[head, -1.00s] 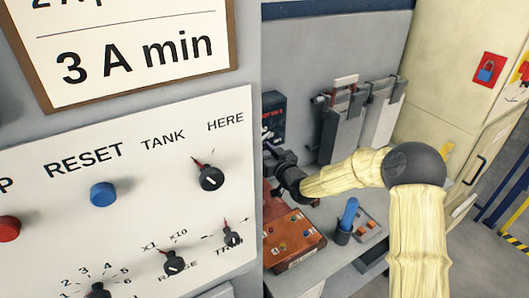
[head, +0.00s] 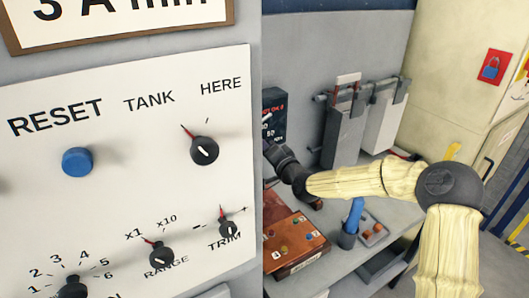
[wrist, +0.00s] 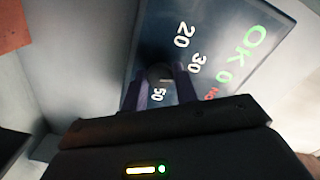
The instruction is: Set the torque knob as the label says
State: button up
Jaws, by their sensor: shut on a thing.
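The torque knob (wrist: 160,72) is a small dark round knob on a dark tester face (wrist: 225,45) in the wrist view. Marks 20, 30, 50 and 0, a green OK and a small red word surround it. My gripper (wrist: 161,85) has its two fingers on either side of the knob, shut on it. The fingers hide most of the knob, so its pointer cannot be read. In the head view the tester (head: 275,108) hangs on the grey wall, partly hidden by my gripper (head: 268,148). No readable torque label shows.
A white panel (head: 120,205) with a blue RESET button (head: 77,162) and several knobs fills the left. A brown box (head: 292,243) and a blue-handled tool in a cup (head: 354,214) stand on the bench (head: 400,235). Grey holders (head: 343,135) hang on the wall.

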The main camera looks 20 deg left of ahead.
jog(key=shift+d+f+m+b, duration=0.1)
jog(key=shift+m+b, duration=1.75)
jog(key=shift+m, duration=2.15)
jog(key=o, duration=1)
jog(key=shift+c, duration=0.2)
jog(key=b+v, duration=0.2)
jog(key=v, duration=1.5)
jog(key=shift+b, duration=0.4)
jog(key=shift+s, duration=0.15)
